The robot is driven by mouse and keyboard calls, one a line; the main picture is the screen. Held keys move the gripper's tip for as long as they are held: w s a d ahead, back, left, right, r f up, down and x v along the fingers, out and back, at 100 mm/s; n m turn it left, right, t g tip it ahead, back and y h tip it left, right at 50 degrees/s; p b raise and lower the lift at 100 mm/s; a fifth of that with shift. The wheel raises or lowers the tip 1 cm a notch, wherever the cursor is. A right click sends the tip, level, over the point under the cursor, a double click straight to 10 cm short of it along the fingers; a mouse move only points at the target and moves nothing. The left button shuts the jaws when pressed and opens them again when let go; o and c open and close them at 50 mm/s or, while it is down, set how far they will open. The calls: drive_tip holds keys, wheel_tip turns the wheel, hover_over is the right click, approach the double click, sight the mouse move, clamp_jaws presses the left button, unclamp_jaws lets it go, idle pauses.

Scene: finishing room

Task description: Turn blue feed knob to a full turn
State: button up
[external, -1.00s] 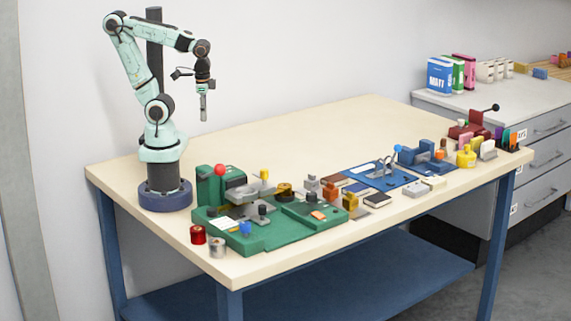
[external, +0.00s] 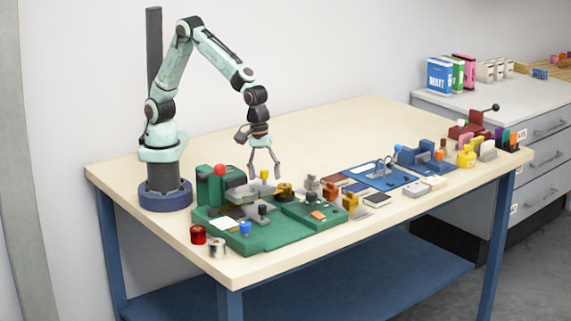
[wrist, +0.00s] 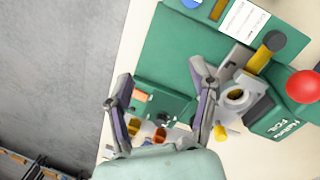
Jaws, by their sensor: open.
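The blue feed knob (external: 246,229) stands at the front left of a green machine (external: 278,239) on the table. A blue round part, likely this knob (wrist: 190,3), is cut off by the top edge of the wrist view. My gripper (external: 264,178) points down with its fingers spread, by the machine's yellow-topped handle and behind the blue knob. In the wrist view my gripper (wrist: 161,70) is open, with nothing held between the fingers. It is apart from the blue knob.
A red ball knob (external: 219,170) tops the machine's left rear and shows large in the wrist view (wrist: 303,86). A red spool (external: 198,235) and a silver spool (external: 217,247) stand front left. Several small fixtures line the right. The table's back is clear.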

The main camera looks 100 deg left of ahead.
drive_tip(key=m+g+y, duration=0.1)
drive_tip(key=m, duration=0.1)
hover_over(245, 224)
wheel_tip(245, 224, down, 6)
drive_tip(key=shift+a+r, duration=0.1)
wheel_tip(245, 224, down, 5)
drive_tip(key=shift+f, duration=0.65)
drive_tip(key=shift+c, duration=0.2)
clamp_jaws()
